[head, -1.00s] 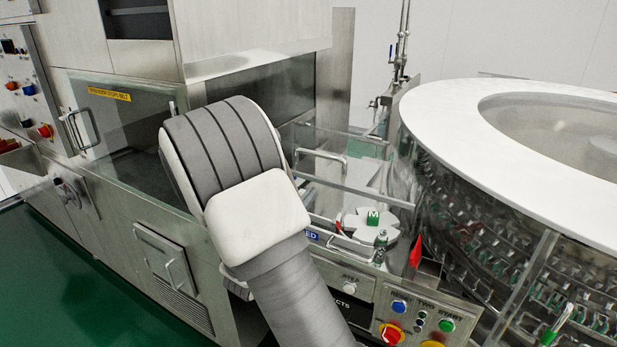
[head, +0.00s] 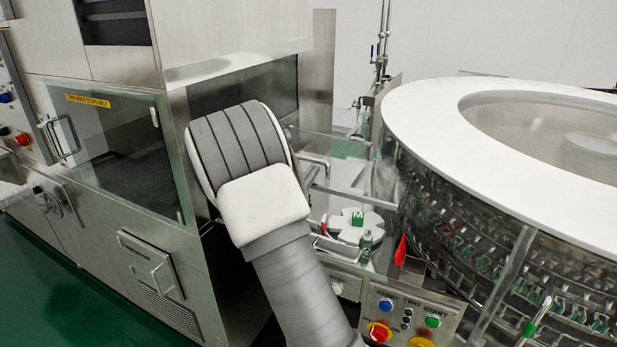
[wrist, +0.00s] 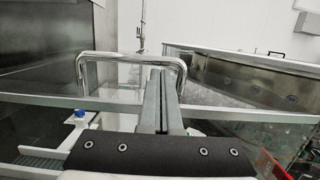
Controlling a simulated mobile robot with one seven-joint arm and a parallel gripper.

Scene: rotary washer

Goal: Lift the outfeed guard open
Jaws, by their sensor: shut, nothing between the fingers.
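The outfeed guard is a clear panel with a metal edge bar (head: 352,196), between the cabinet and the round carousel. In the head view my arm covers its left part, including much of its handle (head: 314,167). In the wrist view the guard's long bar (wrist: 55,101) runs across the picture. The chrome U-shaped handle (wrist: 115,55) rises above it. My gripper (wrist: 160,72) is shut and empty, its fingers overlapping the right part of the handle. I cannot tell whether they touch it. My gripper is hidden behind my arm in the head view.
The white-topped carousel (head: 420,88) stands at the right. The steel cabinet with a glass door (head: 115,150) is at the left. A control panel (head: 408,318) with coloured buttons is at the front.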

